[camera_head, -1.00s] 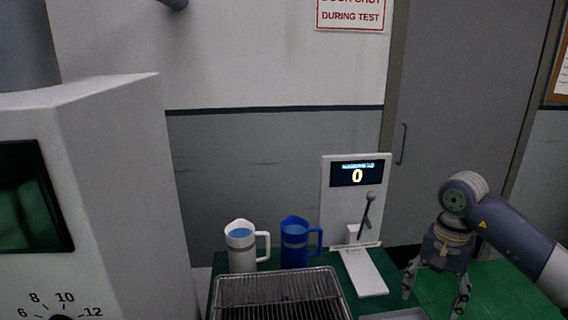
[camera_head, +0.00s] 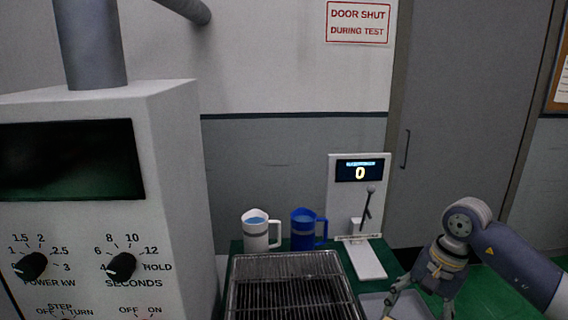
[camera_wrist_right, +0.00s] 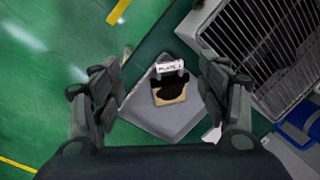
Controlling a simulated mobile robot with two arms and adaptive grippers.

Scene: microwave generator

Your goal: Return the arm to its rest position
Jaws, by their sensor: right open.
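My right gripper (camera_head: 420,303) is at the lower right of the head view, pointing down, with its arm coming in from the right. In the right wrist view its two fingers (camera_wrist_right: 160,100) are spread wide apart with nothing between them. Below it lies a grey tray (camera_wrist_right: 150,118) holding a tan square with a dark patch (camera_wrist_right: 170,90) and a small white label (camera_wrist_right: 170,67). The fingers look apart from the tray. My left gripper is not in view.
A microwave generator (camera_head: 170,200) with knobs stands at left. A wire rack (camera_head: 245,295), a white jug (camera_head: 255,235), a blue jug (camera_head: 302,240) and a lever stand with a display reading 0 (camera_head: 345,205) are on the green table. A grey door (camera_head: 450,130) is behind.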

